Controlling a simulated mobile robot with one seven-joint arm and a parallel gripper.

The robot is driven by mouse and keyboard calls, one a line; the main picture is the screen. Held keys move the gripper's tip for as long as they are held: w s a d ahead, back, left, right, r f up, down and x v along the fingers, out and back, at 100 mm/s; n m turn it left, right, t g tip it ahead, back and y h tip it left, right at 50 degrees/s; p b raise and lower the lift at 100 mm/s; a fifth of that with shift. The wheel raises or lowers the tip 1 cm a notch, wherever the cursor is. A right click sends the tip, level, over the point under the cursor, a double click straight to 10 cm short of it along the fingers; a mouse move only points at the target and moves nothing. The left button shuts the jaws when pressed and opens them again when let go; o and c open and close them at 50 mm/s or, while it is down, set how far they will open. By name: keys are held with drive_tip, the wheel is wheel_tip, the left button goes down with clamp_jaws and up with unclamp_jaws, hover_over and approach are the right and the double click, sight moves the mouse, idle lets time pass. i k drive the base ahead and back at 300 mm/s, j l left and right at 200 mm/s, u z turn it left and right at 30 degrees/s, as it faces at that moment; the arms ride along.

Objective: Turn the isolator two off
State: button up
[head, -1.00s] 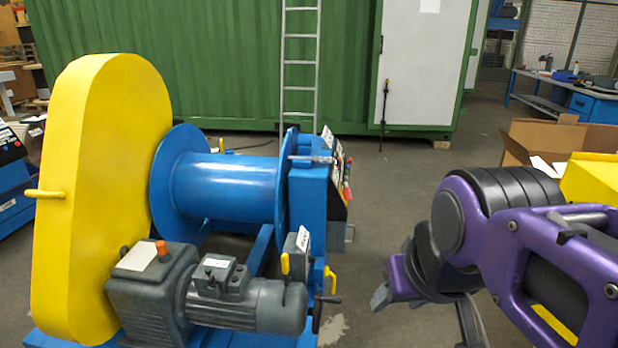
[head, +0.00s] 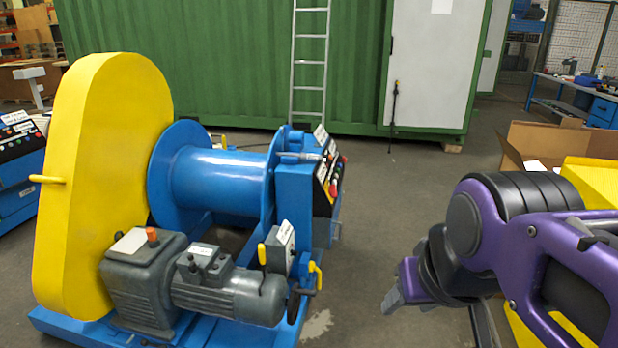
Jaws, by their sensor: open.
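A grey box (head: 281,250) with a white label stands on the blue drum machine, behind the grey motor (head: 232,292). A yellow lever (head: 262,256) stands upright at its left side. A second yellow handle (head: 317,275) is to its right, by a dark handwheel. The label is too small to read, so I cannot tell which part is isolator two. The machine's sloped control panel (head: 329,172), with a red button, is seen edge-on. My gripper (head: 394,300) is at the lower right, apart from the machine. Its grey fingertips show, empty; my arm hides the rest.
A tall yellow guard (head: 95,190) covers the machine's left side. Another blue machine with a panel (head: 18,145) stands at the far left. An open cardboard box (head: 560,140) is at the right. Bare floor (head: 385,200) lies between the machine and my arm.

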sight(332, 191)
drive_tip(key=i+l, duration=0.25)
drive_tip(key=l, duration=0.15)
drive_tip(key=i+l, duration=0.2)
drive_tip(key=i, duration=0.25)
drive_tip(key=i+l+u, duration=0.1)
drive_tip(key=i+l, duration=0.15)
drive_tip(key=i, duration=0.25)
drive_tip(key=i+l, duration=0.25)
drive_tip(key=i, duration=0.2)
drive_tip(key=i+l+u, duration=0.1)
drive_tip(key=i+l, duration=0.15)
drive_tip(key=i, duration=0.2)
